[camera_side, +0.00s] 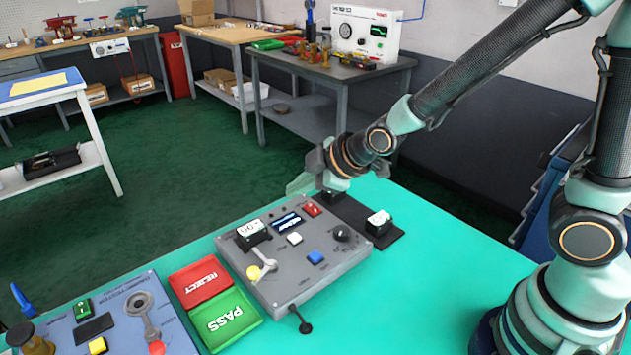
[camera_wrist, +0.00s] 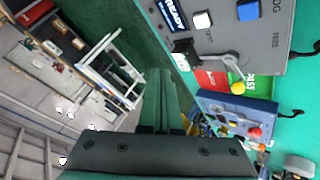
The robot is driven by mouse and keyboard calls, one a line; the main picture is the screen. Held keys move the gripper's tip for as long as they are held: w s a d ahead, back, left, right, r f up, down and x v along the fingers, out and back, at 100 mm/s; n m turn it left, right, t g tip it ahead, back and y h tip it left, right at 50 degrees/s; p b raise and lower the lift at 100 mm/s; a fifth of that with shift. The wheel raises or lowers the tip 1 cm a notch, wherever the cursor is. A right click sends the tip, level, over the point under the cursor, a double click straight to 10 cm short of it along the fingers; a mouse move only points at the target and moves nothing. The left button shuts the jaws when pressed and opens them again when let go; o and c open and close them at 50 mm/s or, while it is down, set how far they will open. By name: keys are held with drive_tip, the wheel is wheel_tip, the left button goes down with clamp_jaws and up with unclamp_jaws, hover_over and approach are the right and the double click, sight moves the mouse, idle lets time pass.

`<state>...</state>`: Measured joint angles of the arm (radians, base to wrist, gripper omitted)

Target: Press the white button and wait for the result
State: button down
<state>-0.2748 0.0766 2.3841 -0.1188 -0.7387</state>
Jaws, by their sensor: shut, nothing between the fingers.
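The white button (camera_side: 294,238) sits on the grey control panel (camera_side: 283,290), between a small display (camera_side: 286,222) and a blue button (camera_side: 315,257). In the wrist view the white button (camera_wrist: 202,19) is at the top, beside the display (camera_wrist: 172,14), which reads READY. My gripper (camera_side: 300,185) is above and behind the panel's far edge, apart from the button. Its fingers (camera_wrist: 160,95) are together and empty, pointing off to the left in the side view.
The panel also carries a yellow-tipped lever (camera_side: 258,271), a red switch (camera_side: 312,209) and a black knob (camera_side: 342,233). Red REJECT (camera_side: 200,281) and green PASS (camera_side: 225,318) trays lie left of it. A blue-grey box (camera_side: 118,320) stands farther left. Bare green tabletop (camera_side: 440,235) lies to the right.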

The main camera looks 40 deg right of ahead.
sight(301, 238)
drive_tip(key=shift+f, duration=4.4)
drive_tip(key=shift+f, duration=0.1)
drive_tip(key=shift+d+f, duration=0.1)
drive_tip(key=shift+f, duration=0.2)
drive_tip(key=shift+f, duration=0.45)
drive_tip(key=shift+r, duration=0.85)
